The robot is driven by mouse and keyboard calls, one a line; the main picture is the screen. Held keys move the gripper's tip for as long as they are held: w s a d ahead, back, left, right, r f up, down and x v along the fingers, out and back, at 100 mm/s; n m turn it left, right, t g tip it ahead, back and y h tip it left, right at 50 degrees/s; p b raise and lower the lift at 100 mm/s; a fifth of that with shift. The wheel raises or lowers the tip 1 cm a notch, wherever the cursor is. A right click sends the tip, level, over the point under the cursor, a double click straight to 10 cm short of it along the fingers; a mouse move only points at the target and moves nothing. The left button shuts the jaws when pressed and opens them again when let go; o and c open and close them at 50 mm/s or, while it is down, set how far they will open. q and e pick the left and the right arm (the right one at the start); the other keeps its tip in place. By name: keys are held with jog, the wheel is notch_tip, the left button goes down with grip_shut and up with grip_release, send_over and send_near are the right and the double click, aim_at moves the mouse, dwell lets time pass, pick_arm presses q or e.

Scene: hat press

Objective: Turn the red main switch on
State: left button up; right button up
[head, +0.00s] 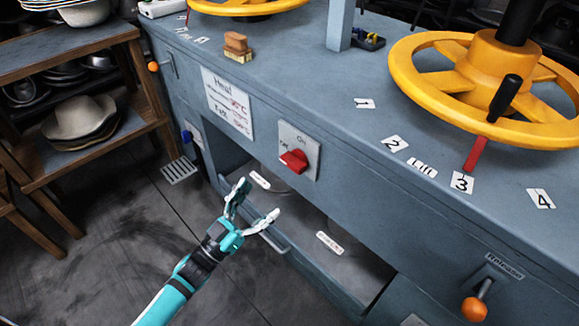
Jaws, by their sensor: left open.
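The red main switch (294,160) is a red knob on a light grey plate (312,150) on the front of the blue-grey press bench. An "On" label sits above the knob and another label to its left. The knob lies tilted, its left end lower and toward the left label. My left gripper (258,203) is open and empty, below and left of the switch, apart from it. Its fingers point up and to the right, in front of the open bay under the bench top. My right gripper is not in view.
A large yellow handwheel (428,79) stands on the bench top at right. An orange-knobbed release lever (474,308) is at lower right. A metal handle bar (272,240) runs near my gripper. A wooden shelf (75,47) with hats stands at left. The floor between is clear.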

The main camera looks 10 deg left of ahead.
aim_at(289, 167)
pick_arm(q)
jog(key=x, duration=1.1)
jog(key=shift+b, duration=0.35)
jog(key=shift+f, duration=0.1)
jog(key=c, duration=1.2)
